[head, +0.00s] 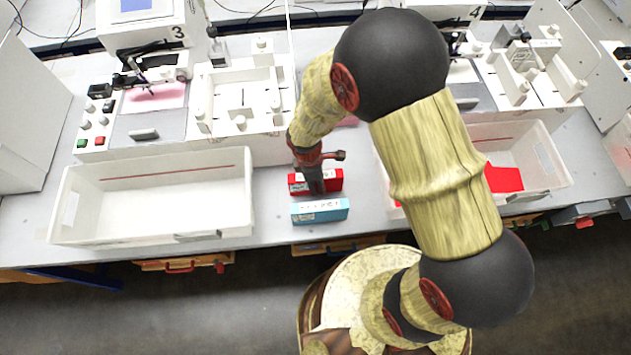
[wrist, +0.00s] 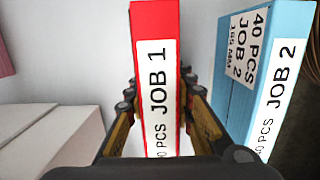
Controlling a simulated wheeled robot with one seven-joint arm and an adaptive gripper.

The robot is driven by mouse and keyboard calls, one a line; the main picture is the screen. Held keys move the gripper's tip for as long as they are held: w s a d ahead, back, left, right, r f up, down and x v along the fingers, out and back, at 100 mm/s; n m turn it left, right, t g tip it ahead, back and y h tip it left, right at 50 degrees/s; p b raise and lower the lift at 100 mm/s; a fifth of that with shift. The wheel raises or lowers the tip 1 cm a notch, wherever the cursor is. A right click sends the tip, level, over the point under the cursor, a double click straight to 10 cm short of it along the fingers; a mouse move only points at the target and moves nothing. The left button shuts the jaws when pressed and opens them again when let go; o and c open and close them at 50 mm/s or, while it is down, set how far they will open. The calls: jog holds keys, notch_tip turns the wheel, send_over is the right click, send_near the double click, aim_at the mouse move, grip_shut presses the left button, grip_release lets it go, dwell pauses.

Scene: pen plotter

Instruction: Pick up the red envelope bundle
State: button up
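The red envelope bundle (head: 328,181), labelled JOB 1, stands on the grey table behind a blue bundle. In the wrist view the red bundle (wrist: 157,35) stands upright between the two fingers of my gripper (wrist: 158,90), one finger along each side. I see no clear gap at the fingertips, but whether they press on it I cannot tell. In the head view my gripper (head: 315,180) reaches down over the red bundle and hides part of it. The lower part of its label is hidden by my gripper in the wrist view.
The blue bundle (head: 320,211), labelled JOB 2, stands close in front; it also shows right of my gripper in the wrist view (wrist: 240,60). An empty white bin (head: 150,235) is at left. Another white bin (head: 545,160) with red contents is at right. Plotter machines (head: 240,85) stand behind.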

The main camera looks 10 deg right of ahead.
grip_shut()
